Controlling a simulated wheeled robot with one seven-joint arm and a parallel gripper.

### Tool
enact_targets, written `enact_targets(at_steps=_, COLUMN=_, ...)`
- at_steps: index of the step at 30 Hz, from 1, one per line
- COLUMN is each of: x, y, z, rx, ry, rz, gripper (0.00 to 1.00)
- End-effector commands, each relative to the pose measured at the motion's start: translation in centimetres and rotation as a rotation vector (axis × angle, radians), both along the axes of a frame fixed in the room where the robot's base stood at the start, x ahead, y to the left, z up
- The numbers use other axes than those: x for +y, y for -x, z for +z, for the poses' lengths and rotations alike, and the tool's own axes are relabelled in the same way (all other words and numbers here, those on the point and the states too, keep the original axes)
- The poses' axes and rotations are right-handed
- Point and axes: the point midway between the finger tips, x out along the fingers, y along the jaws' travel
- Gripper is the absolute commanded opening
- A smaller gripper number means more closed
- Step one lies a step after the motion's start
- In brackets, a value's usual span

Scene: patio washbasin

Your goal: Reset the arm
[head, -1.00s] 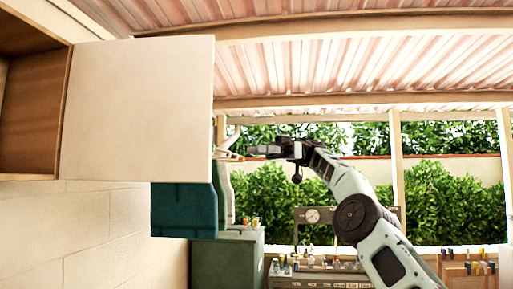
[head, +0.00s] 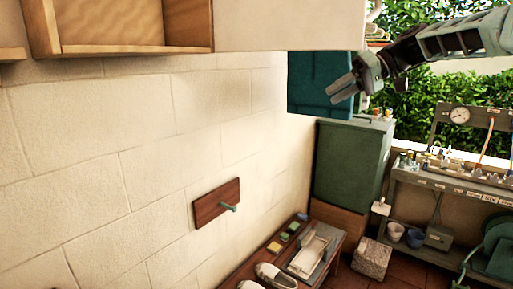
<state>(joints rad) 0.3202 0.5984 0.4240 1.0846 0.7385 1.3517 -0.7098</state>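My gripper (head: 343,90) is in the upper right of the head view, at the end of my arm reaching in from the right edge. Its two fingers point left and down, with a gap between them and nothing held. It appears in front of a teal hanging cloth (head: 312,90), just below the white cabinet door (head: 290,22). Whether it touches either cannot be told.
An open wooden wall cabinet (head: 130,48) is at upper left. A green cabinet (head: 345,160) stands in the corner. A low bench with shoes (head: 276,275) runs along the wall. A grey workbench (head: 450,180) with a gauge is at right.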

Motion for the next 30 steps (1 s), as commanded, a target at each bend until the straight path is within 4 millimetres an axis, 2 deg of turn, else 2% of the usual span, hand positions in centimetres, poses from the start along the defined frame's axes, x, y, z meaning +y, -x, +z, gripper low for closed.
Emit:
enact_targets(at_steps=1, x=0.5, y=1.0, z=-2.3, rx=0.052, ry=0.068, rz=-0.044, gripper=0.32)
enact_targets(at_steps=5, x=0.1, y=3.7, z=-8.2, rx=0.157, ry=0.245, rz=-0.18, gripper=0.32)
enact_targets(at_steps=9, x=-1.9, y=7.9, z=-13.9, rx=0.228, ry=0.422, rz=-0.318, gripper=0.32)
enact_targets(at_steps=11, x=-3.1, y=10.0, z=-16.0, rx=0.247, ry=0.491, rz=-0.374, gripper=0.32)
enact_targets(at_steps=15, x=-6.1, y=15.5, z=-20.2, rx=0.265, ry=0.629, rz=-0.488, gripper=0.32)
enact_targets(at_steps=21, x=-9.1, y=22.3, z=-24.0, rx=0.258, ry=0.74, rz=-0.586, gripper=0.32)
enact_targets(at_steps=30, x=-11.4, y=30.3, z=-27.4, rx=0.239, ry=0.804, rz=-0.653, gripper=0.32)
